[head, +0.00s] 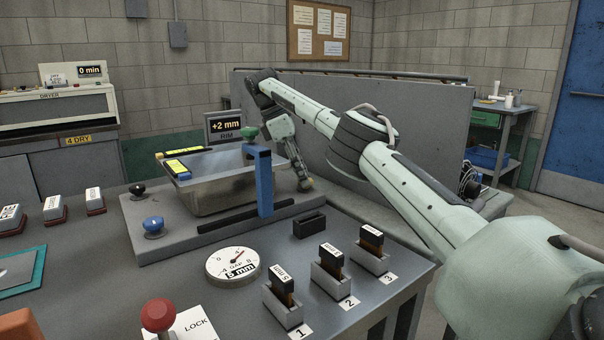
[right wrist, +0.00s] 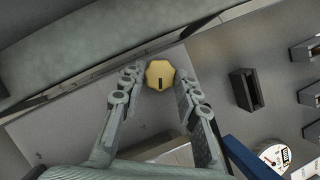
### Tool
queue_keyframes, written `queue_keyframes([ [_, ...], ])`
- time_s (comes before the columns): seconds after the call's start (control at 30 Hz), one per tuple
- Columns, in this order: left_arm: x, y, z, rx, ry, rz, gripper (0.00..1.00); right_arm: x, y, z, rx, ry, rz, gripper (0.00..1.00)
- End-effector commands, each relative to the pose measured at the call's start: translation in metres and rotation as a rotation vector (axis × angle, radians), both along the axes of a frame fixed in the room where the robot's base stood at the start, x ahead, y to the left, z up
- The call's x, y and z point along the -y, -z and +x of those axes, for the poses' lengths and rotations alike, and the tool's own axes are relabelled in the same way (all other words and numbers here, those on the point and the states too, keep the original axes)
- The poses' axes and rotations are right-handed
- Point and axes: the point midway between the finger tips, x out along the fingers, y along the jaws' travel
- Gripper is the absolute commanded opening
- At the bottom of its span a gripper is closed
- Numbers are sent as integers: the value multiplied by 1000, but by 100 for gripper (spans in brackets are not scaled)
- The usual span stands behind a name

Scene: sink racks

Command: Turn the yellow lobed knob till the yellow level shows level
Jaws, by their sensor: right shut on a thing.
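The yellow lobed knob (right wrist: 160,74) shows in the right wrist view with a dark mark on its top, between the fingertips of my right gripper (right wrist: 161,82). My right gripper is shut on it. In the head view this gripper (head: 304,182) points down at the basin plate's right back corner and mostly hides the knob. Two yellow levels lie on the metal basin's (head: 222,194) rim: one on the left edge (head: 178,168), one along the back edge (head: 181,153). Their bubbles are too small to read. The RIM display (head: 225,127) reads +2 mm. My left gripper is out of view.
A blue upright post (head: 264,184) stands in front of the right gripper. A green knob (head: 249,132), a black knob (head: 137,189) and a blue knob (head: 153,225) are around the basin. A round gauge (head: 232,263) and three numbered block holders (head: 331,278) are in front.

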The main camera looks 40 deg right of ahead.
Motion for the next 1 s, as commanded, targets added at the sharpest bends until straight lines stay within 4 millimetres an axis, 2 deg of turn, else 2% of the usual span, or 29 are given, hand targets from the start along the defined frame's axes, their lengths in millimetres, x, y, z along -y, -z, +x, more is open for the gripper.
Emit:
queue_keyframes([
  [0.03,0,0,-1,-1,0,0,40,1,-5,2,11,4,-6,3],
  [0.4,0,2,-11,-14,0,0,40,1,-5,2,13,6,-7,3],
  [0.43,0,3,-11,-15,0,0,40,1,-5,2,13,6,-7,33],
  [0.5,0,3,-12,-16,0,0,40,1,-5,2,11,5,-7,40],
  [1.0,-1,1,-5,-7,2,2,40,1,-1,1,4,-10,-2,40],
])
